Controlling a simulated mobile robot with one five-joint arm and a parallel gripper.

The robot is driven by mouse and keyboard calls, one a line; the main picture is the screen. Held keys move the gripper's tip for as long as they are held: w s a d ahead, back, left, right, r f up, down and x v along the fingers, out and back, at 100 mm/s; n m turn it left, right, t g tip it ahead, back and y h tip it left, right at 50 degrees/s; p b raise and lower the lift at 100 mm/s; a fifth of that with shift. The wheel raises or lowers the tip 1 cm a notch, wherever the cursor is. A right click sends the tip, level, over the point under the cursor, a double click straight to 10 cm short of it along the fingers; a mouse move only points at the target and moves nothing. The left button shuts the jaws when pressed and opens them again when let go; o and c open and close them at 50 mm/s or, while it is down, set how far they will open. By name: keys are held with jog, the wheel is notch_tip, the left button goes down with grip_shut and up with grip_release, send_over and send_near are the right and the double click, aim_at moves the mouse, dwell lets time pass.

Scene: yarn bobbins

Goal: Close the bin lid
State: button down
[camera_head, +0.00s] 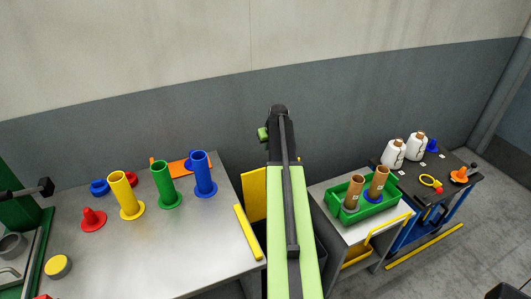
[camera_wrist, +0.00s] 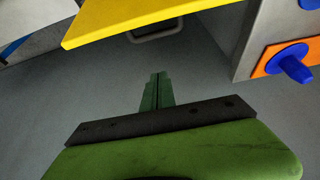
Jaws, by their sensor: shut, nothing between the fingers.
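A flat yellow panel, apparently the bin lid (camera_head: 254,194), stands raised in the gap between the grey table and the small cart, partly behind my arm. A yellow panel, likely the same lid (camera_wrist: 150,20), crosses the top of the wrist view. The bin body is mostly hidden behind my arm in the head view; only a dark part shows beside it. My gripper (camera_wrist: 157,90) has its green fingers shut together and empty, pointing toward the grey surface below the yellow panel. It looks apart from the panel.
The grey table (camera_head: 205,249) at left bears yellow, green and blue tubes and has a yellow strip (camera_head: 248,232) at its right edge. A cart at right holds a green tray (camera_head: 349,216) with brown bobbins. A dark table (camera_head: 412,182) with white yarn cones stands farther right.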

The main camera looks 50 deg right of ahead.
jog(key=b+x, duration=0.8)
jog(key=x, duration=0.2)
jog(key=s, duration=0.1)
jog(key=s+a, duration=0.2)
jog(key=s, duration=0.1)
jog(key=shift+a+r, duration=0.1)
jog(key=shift+r, duration=0.25)
jog(key=shift+s+a, duration=0.1)
